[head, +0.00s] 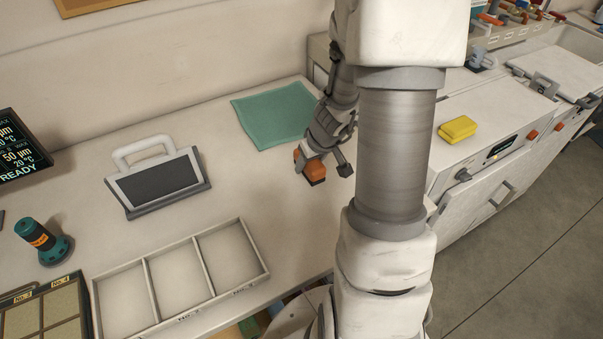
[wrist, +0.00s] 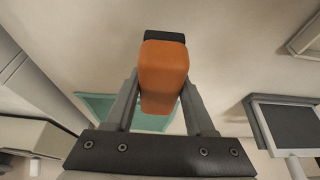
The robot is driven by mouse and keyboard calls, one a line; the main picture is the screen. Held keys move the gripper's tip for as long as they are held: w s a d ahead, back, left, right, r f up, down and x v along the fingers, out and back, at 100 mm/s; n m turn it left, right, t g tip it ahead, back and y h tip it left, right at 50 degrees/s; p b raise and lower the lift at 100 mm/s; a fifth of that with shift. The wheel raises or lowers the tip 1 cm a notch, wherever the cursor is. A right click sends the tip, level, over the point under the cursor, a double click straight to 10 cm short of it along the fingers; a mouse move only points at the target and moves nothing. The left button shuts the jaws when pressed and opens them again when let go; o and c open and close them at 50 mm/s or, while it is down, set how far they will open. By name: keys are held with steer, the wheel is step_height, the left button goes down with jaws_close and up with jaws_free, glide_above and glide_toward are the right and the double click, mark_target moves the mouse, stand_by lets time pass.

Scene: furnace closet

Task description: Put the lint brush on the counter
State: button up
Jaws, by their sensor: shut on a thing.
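The lint brush, an orange block with a black end (head: 311,167), is held in my gripper over the counter (head: 215,108) in the head view. It also shows in the wrist view as a rounded orange body (wrist: 163,70) with a dark far end. My gripper (wrist: 160,95) is shut on it, with one grey finger on each side. In the head view my gripper (head: 326,162) is tilted above the bare counter, just in front of the teal cloth. I cannot tell whether the brush touches the counter.
A teal cloth (head: 272,114) lies behind my gripper. To the left are a dark panel with a white handle (head: 158,183), a tray with three compartments (head: 204,285) and a teal-and-orange cylinder (head: 44,241). A yellow sponge (head: 457,129) sits on the appliance at right. Bare counter lies between panel and gripper.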

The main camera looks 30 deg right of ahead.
mark_target(302, 183)
steer(key=shift+w+a+f, duration=0.6)
steer(key=shift+w, duration=0.15)
steer(key=shift+w+f+b, duration=0.1)
steer(key=shift+f+b, duration=1.2)
steer(key=shift+f, duration=0.75)
steer(key=shift+f, duration=0.1)
steer(key=o, duration=1.2)
